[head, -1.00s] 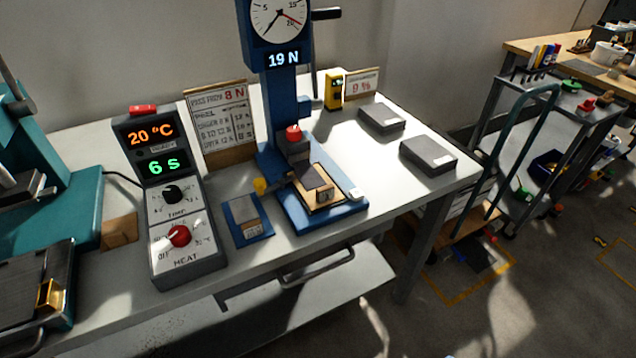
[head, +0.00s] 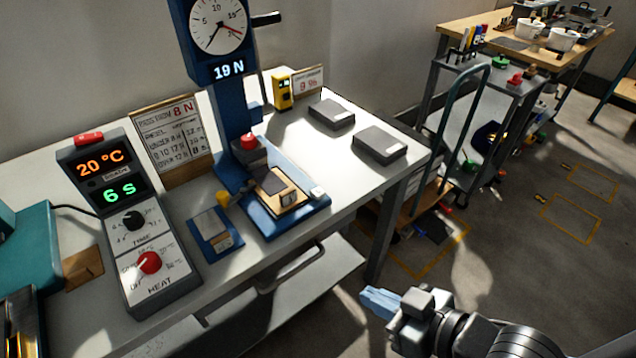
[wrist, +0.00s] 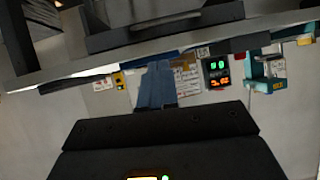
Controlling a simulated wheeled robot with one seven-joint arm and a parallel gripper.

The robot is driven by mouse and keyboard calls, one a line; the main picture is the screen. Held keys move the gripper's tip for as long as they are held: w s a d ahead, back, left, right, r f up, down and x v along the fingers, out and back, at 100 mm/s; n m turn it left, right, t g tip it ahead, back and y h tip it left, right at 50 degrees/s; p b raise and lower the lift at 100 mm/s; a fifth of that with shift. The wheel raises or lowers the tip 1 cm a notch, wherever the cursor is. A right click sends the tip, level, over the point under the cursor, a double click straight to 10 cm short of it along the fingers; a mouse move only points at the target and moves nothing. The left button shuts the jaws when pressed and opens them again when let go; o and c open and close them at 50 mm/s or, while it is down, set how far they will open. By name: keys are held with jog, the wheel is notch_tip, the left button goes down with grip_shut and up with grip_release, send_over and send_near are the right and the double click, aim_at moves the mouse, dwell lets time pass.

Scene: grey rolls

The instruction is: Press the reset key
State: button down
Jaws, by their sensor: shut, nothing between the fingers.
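A blue press stand (head: 227,110) with a round dial and a "19 N" display stands on the bench. Its blue base (head: 300,222) has a small white key (head: 318,192) at the right corner and carries a wooden block with a dark pad. A red knob (head: 249,142) sits on the stand above the pad. No lettering is readable on the white key, so I cannot tell whether it is the reset key. My gripper (head: 366,297), with pale blue fingers, is shut and empty. It is in front of the bench, apart from the stand, lower right of the base.
A heat controller (head: 135,235) reads 20 °C and 6 s, with a red key (head: 88,138) on top. A blue plate (head: 216,232) lies beside the stand. Two grey blocks (head: 380,147) lie at the right of the bench (head: 225,288). A trolley (head: 478,85) stands beyond; floor is open at right.

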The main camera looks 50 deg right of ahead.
jog(key=w+d+m+g+p, duration=0.2)
jog(key=w+d+p, duration=0.1)
jog(key=w+d, duration=0.4)
notch_tip(320, 180, up, 12)
jog(key=g+y+p, duration=0.1)
jog(key=y+p, duration=0.4)
send_over(323, 191)
jog(key=shift+m, duration=0.3)
jog(key=shift+f, duration=0.15)
notch_tip(323, 191, down, 7)
jog(key=b, duration=0.6)
jog(key=shift+f+b, duration=0.3)
jog(key=shift+f, duration=0.45)
jog(key=shift+f, duration=0.15)
